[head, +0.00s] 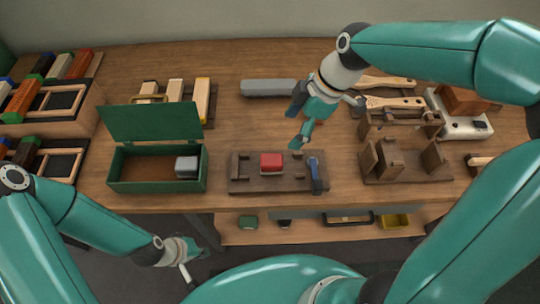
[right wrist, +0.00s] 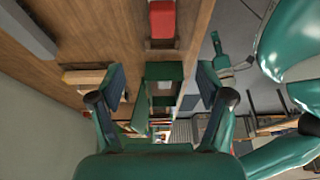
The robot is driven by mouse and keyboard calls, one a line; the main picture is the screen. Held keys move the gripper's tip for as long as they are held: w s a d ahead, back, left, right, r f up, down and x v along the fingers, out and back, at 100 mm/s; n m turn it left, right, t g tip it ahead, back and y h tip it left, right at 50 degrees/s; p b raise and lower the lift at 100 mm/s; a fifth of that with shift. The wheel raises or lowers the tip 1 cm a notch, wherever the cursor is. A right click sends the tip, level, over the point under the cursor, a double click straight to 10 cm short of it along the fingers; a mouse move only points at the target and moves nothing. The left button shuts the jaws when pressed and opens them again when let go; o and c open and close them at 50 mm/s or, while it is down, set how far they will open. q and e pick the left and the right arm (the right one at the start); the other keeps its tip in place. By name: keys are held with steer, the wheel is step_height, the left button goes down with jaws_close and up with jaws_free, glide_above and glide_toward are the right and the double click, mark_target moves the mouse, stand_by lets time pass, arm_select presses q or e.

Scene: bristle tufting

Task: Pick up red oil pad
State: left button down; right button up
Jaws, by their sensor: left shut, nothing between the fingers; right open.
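The red oil pad (head: 271,163) is a small red block on a dark wooden tray (head: 240,184) near the front middle of the table. It also shows at the top of the right wrist view (right wrist: 162,20). My right gripper (head: 301,117) is open and empty, above the table, behind and to the right of the pad in the head view. In the right wrist view its two fingers (right wrist: 162,84) stand apart with the pad beyond them. My left gripper (head: 187,262) is shut and empty, low in front of the table's edge.
A blue-handled tool (head: 315,172) lies on the tray's right end. A green box (head: 157,185) with its lid open holds a grey block (head: 187,166). A grey bar (head: 268,87) lies behind. A wooden fixture (head: 405,172) stands to the right.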

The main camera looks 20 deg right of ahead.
glide_toward(270, 159)
steer(key=x, duration=0.5)
steer(key=shift+d+f, duration=0.1)
steer(key=shift+f, duration=0.15)
steer(key=shift+a+f+p, duration=0.3)
steer(key=shift+f+p, duration=0.1)
steer(key=shift+f, duration=0.05)
steer(key=p+x, duration=0.1)
steer(key=x, duration=0.3)
steer(key=shift+a+f, duration=0.1)
steer(key=shift+a, duration=0.05)
steer(key=c, duration=1.2)
steer(key=shift+c, duration=0.2)
